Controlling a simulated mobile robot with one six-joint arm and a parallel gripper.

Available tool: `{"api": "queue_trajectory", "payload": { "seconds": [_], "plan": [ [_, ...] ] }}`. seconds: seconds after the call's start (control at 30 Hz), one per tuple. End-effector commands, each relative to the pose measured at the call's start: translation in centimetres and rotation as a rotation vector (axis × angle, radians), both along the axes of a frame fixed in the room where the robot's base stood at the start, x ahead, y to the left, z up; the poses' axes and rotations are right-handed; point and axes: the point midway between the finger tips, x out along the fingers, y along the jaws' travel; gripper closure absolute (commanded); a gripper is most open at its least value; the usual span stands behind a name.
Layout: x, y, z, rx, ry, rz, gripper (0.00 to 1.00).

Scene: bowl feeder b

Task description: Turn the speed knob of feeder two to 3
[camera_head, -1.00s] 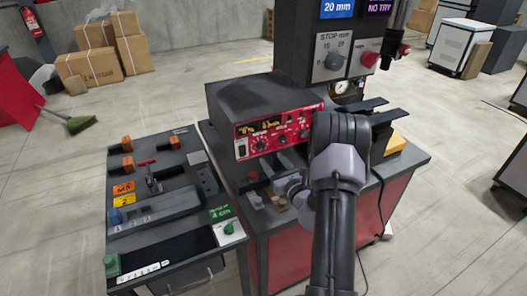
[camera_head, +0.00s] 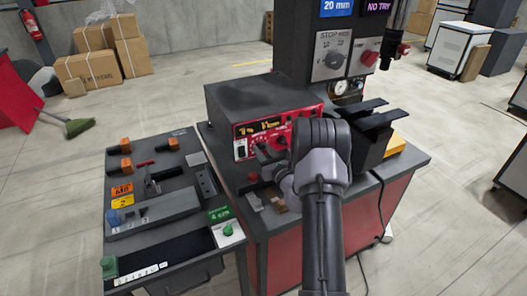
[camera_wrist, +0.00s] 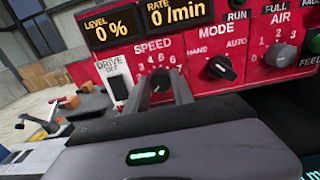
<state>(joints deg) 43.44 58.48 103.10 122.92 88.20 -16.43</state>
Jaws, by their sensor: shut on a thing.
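A red control panel (camera_head: 300,128) is on the front of a dark box on the bench. In the wrist view the panel (camera_wrist: 205,45) shows a black SPEED knob (camera_wrist: 160,78) with numbers around it, among them 3 to 7. My gripper (camera_wrist: 160,90) has one finger on each side of this knob and is shut on it. The fingers hide the lower dial, and I cannot tell which number the knob points to. In the head view my gripper (camera_head: 266,154) is at the panel's left part. No feeder number is readable on the panel.
Left of the SPEED knob is a DRIVE switch (camera_wrist: 119,87) beside the word OFF. Right of it are a MODE knob (camera_wrist: 217,69) and an AIR knob (camera_wrist: 280,55). Displays (camera_wrist: 175,11) above read 0 % and 0/min. A side table (camera_head: 150,250) with orange-topped parts stands left.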

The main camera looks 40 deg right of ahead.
Motion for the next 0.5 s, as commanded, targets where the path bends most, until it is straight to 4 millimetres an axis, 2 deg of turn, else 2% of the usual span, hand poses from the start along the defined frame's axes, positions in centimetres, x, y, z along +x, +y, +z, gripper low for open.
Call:
{"api": "queue_trajectory", "payload": {
  "seconds": [0.27, 0.5],
  "plan": [
    [-0.02, -0.01, 0.05, 0.034, -0.008, 0.0, 1.0],
    [-0.06, -0.03, 0.16, 0.174, -0.04, 0.0, 1.0]
  ]
}}
